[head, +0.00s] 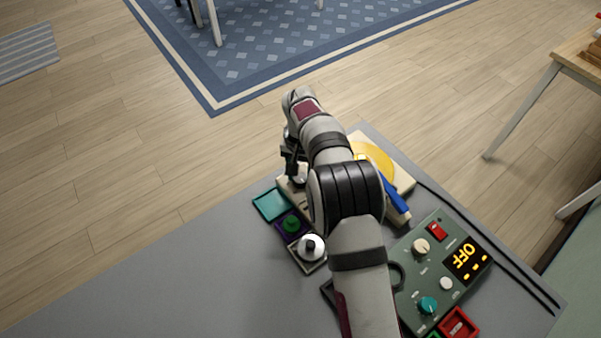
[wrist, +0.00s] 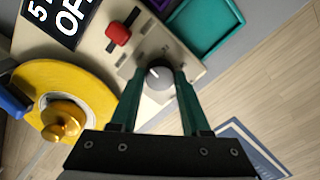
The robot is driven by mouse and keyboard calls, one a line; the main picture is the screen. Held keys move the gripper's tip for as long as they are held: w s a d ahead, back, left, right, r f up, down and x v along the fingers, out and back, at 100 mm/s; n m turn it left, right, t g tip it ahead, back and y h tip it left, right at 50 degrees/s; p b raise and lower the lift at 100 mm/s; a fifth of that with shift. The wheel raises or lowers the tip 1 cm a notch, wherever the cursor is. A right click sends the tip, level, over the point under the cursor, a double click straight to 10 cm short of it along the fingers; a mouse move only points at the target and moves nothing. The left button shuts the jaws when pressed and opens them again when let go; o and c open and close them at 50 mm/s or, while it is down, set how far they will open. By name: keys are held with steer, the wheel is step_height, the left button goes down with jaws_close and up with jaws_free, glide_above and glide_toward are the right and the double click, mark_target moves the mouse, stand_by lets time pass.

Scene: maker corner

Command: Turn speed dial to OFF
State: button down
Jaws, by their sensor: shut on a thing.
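A grey round dial (wrist: 158,76) with a pale pointer line sits on a beige machine panel (wrist: 158,43). My gripper (wrist: 158,80) is shut on this dial, one green finger on each side. The pointer line shows near the dial's top; the panel print beside it is too small to read.
A red switch (wrist: 118,33) is beside the dial. A yellow disc (wrist: 92,84) with a brass knob (wrist: 63,124) is at left. Teal (head: 271,205), purple (head: 283,233) and grey trays stand nearby. A green control box (head: 405,290) reads "OFF". The table's left front is clear.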

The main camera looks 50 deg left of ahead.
mark_target(300, 178)
steer(key=shift+n, duration=0.9)
steer(key=shift+c, duration=1.8)
jaws_free()
step_height(300, 178, up, 16)
steer(key=shift+f, duration=0.1)
